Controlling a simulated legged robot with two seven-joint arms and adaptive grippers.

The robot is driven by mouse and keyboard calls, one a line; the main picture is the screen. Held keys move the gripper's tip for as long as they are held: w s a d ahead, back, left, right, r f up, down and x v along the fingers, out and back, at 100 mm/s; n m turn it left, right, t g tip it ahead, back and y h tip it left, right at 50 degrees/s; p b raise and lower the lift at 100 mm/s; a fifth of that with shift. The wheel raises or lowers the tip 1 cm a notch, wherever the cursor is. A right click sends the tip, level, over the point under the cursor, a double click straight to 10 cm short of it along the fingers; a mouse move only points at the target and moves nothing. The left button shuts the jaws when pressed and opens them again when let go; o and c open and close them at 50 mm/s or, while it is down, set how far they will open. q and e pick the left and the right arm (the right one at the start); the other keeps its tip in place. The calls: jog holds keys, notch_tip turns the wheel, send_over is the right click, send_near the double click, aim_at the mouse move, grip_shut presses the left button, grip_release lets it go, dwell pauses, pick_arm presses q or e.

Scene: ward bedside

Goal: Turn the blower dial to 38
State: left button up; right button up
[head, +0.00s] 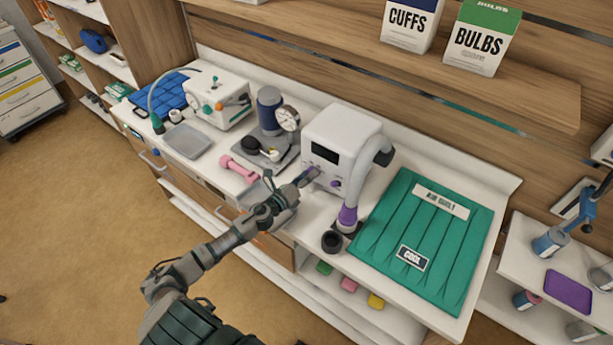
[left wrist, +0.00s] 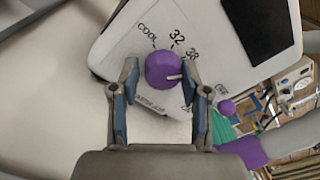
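The blower (head: 345,135) is a white box with a dark display (head: 325,153) on its front. Its purple dial (left wrist: 163,69) is round with a white pointer line. The pointer points right and slightly down in the left wrist view, a little below the printed 38. COOL and 32 are printed further round, above the dial; any marks behind the right finger are hidden. My left gripper (left wrist: 159,78) has one finger on each side of the dial, with a narrow gap at the left finger. In the head view my left gripper (head: 307,178) is at the blower front. My right gripper is not in view.
A smaller purple knob (left wrist: 227,107) sits near the dial. A grey hose with a purple end (head: 348,214) hangs beside the blower.

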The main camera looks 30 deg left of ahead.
pick_arm(q)
jog(key=shift+d, duration=0.15)
jog(key=c, duration=0.5)
jog(key=shift+f+n, duration=0.15)
jog(key=shift+n, duration=1.05)
jog(key=o, duration=1.2)
jog(key=shift+c, duration=0.2)
jog(key=s, duration=0.4)
jog(key=s+a, duration=0.1)
jog(key=s, duration=0.3)
jog(key=s+a, duration=0.1)
jog(key=s, duration=0.2)
jog(key=shift+s+a+f, duration=0.1)
jog(key=shift+s+f, duration=0.1)
jog(key=shift+s, duration=0.2)
